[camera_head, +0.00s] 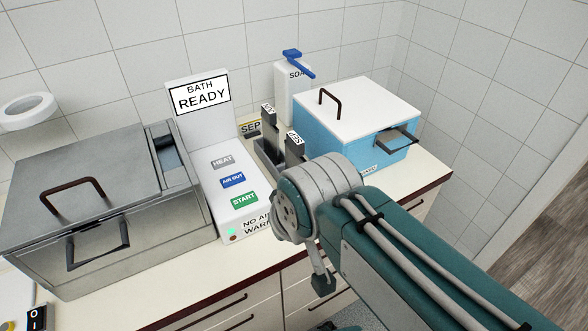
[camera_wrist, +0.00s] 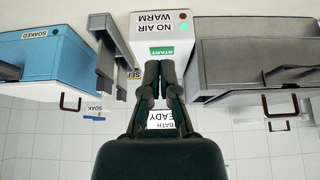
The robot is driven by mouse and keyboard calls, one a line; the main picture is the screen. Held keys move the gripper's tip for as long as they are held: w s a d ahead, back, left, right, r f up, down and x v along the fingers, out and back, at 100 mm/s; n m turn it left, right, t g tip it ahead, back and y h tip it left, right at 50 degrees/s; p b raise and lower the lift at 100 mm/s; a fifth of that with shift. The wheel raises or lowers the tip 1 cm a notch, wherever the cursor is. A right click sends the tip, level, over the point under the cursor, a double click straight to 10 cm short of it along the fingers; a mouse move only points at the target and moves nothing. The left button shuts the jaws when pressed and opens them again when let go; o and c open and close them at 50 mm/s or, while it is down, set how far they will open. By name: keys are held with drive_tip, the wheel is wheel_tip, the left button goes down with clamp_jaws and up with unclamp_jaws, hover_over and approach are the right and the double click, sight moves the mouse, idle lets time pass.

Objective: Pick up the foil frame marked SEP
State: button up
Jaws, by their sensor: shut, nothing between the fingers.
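A grey metal rack (camera_head: 262,158) stands between the white control panel and the blue box, with upright dark pieces carrying white tags. The nearer tag (camera_head: 294,138) seems to read SEP; the farther tag (camera_head: 268,110) is too small to read surely.
The white panel (camera_head: 212,150) reads BATH READY, with HEAT, AIR OUT and START buttons. A grey metal bath with handles (camera_head: 110,215) is left. A blue box with a white lid (camera_head: 362,140) is right. A soap bottle (camera_head: 284,95) stands behind. My arm covers the front counter.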

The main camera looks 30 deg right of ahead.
drive_tip(key=o, duration=0.5)
drive_tip(key=shift+w+r, duration=0.1)
drive_tip(key=o, duration=0.4)
drive_tip(key=shift+w+d+r, duration=0.25)
drive_tip(key=shift+w, duration=0.25)
drive_tip(key=g, duration=0.1)
approach(296, 138)
drive_tip(key=f, duration=0.2)
drive_tip(key=shift+w+d, duration=0.4)
drive_tip(key=shift+w, duration=0.2)
drive_tip(key=x, duration=1)
drive_tip(key=shift+a+f, duration=0.15)
drive_tip(key=shift+a, duration=0.25)
